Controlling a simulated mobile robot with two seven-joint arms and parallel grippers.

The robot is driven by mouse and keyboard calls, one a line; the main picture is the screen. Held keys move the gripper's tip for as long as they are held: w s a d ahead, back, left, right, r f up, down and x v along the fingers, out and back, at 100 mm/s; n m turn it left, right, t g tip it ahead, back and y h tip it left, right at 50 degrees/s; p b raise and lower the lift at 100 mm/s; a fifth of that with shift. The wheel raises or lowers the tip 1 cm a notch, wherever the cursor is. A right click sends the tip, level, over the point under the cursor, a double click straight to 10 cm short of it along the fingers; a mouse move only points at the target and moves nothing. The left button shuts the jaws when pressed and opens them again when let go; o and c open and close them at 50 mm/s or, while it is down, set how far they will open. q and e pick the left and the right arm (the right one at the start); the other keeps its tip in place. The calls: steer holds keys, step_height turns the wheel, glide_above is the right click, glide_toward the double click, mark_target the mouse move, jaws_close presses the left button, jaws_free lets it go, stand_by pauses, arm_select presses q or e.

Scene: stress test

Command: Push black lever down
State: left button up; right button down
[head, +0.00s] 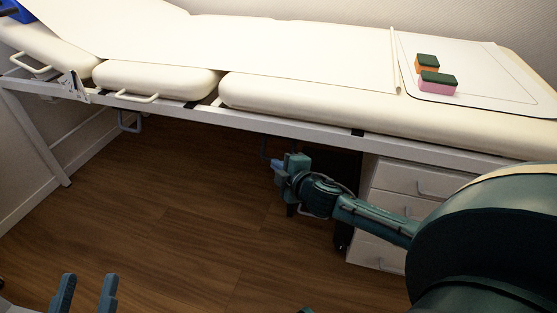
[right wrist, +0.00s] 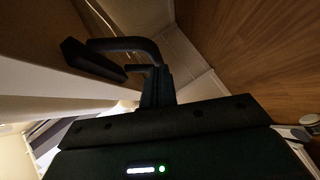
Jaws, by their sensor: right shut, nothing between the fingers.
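A black bent lever (right wrist: 125,43) shows in the right wrist view, beside a pale frame. In the head view, a dark bent bar (head: 264,149) hangs under the couch frame beside my right gripper (head: 279,168). My right gripper is shut with nothing between its fingers. In the right wrist view its fingers (right wrist: 157,88) overlap the lever's bent end; I cannot tell whether they touch. My left gripper (head: 86,290) is open and empty at the bottom left of the head view, far from the lever.
The padded couch (head: 290,95) spans the scene above a metal frame (head: 250,127). A white drawer unit (head: 398,178) stands to the right of my right gripper. Two sponges lie on the couch's white mat (head: 487,72). The wooden floor (head: 170,200) is clear.

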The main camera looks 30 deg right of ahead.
arm_select(q)
steer(key=shift+f, duration=0.1)
arm_select(e)
steer(key=shift+w+d+f, duration=0.4)
steer(key=shift+d+f, duration=0.1)
steer(key=shift+f, duration=0.3)
arm_select(q)
steer(key=shift+p, duration=0.3)
